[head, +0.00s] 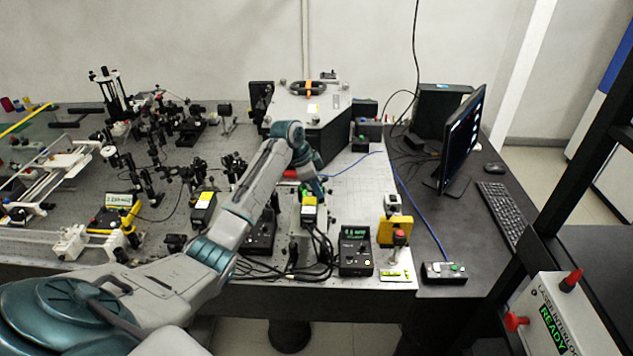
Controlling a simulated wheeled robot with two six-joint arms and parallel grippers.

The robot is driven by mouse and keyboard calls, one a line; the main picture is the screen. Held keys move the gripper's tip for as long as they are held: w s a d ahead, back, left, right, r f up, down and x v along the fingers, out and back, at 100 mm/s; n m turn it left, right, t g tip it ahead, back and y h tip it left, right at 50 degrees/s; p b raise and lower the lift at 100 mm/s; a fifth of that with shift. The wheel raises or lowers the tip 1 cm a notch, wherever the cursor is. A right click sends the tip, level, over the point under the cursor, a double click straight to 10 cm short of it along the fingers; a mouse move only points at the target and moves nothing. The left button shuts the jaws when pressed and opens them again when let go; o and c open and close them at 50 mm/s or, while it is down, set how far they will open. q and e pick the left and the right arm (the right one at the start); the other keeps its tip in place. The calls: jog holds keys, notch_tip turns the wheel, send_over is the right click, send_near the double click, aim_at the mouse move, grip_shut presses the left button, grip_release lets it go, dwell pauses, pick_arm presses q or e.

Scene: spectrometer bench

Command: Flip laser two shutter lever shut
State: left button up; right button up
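My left arm reaches in from the lower left across the optical bench (350,185). My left gripper (317,190) points down just above and behind a small dark box with a yellow label (309,211), which may be a laser head. Its fingers are too small and partly hidden, so I cannot tell if they are open or touching anything. A small red part (291,174) shows just left of the gripper; I cannot tell if it is a shutter lever. A similar yellow-labelled box (203,207) stands further left, beside my forearm. No number identifying laser two is readable. My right gripper is out of view.
A black controller (356,251) with cables stands at the bench's front edge. A yellow mount (394,231) is to its right. A large grey housing (311,112) stands behind the gripper. A monitor (464,140) and keyboard (502,212) are at right. Crowded optics fill the left.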

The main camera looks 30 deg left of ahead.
pick_arm(q)
jog(key=shift+f, duration=0.1)
jog(key=shift+c, duration=0.8)
jog(key=shift+w, duration=0.1)
grip_shut()
jog(key=shift+s+a+f+t+h+b, duration=0.1)
jog(key=shift+s+a+t+h+b, duration=0.1)
jog(key=shift+a+t+h+b, duration=0.4)
jog(key=shift+h, duration=0.4)
jog(key=shift+d+r, duration=0.1)
jog(key=shift+r, duration=0.1)
jog(key=shift+c, duration=1.2)
grip_release()
jog(key=o, duration=0.4)
jog(key=shift+s, duration=0.15)
